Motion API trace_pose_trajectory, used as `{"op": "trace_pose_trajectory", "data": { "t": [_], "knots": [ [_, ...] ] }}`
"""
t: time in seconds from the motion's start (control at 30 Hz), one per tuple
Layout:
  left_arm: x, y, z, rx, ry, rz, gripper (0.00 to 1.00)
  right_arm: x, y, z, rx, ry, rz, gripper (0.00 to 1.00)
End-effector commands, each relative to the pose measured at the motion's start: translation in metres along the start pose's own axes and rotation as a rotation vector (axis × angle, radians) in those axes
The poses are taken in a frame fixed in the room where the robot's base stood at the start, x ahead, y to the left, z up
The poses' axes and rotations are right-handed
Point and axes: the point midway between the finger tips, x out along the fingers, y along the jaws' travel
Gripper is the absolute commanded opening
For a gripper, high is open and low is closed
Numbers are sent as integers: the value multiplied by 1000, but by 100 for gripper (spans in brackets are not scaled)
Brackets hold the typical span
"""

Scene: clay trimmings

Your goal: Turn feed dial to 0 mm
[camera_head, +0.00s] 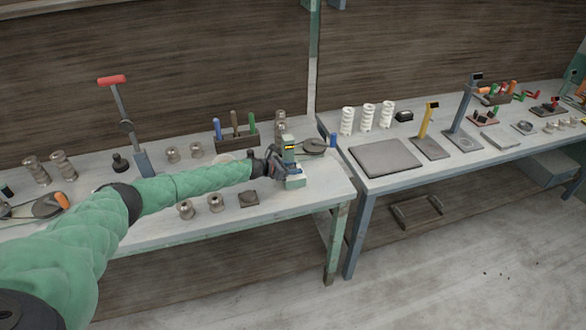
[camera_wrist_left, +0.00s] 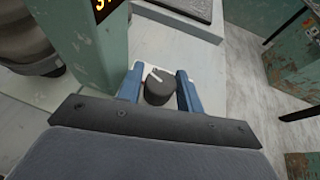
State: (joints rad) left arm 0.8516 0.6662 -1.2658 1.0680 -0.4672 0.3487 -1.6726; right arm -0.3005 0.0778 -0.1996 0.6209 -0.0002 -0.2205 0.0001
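The feed dial (camera_wrist_left: 158,88) is a small dark round knob with a white pointer line, low in front of the green machine post in the left wrist view. My left gripper (camera_wrist_left: 159,90) has its two blue fingers on either side of the dial, spread apart with narrow gaps showing. In the head view, my left gripper (camera_head: 277,167) is at the green machine (camera_head: 293,181) near the table's right end, and hides the dial there. An orange-lit display (camera_wrist_left: 104,8) on the post is cut off at the top of the wrist view; its reading cannot be told. My right gripper is out of view.
A tool holder (camera_head: 237,140) stands behind my left forearm. Metal cups (camera_head: 216,203) and a small dark block (camera_head: 249,198) lie in front of it. A round grey disc (camera_head: 314,146) is just behind the machine. A gap separates this table from the right one.

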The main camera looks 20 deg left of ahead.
Motion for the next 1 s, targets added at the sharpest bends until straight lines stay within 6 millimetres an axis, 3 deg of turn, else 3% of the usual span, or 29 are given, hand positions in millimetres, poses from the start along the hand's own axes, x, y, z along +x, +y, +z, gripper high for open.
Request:
{"op": "trace_pose_trajectory", "data": {
  "t": [0.03,0.13,0.57,1.0],
  "knots": [
    [0,0,0,0,0,0,25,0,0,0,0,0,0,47],
    [0,0,0,0,0,0,7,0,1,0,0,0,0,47],
    [0,-1,0,-32,-1,73,8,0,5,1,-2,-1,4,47],
    [0,0,2,-162,-2,396,8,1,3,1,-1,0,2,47]
  ]
}}
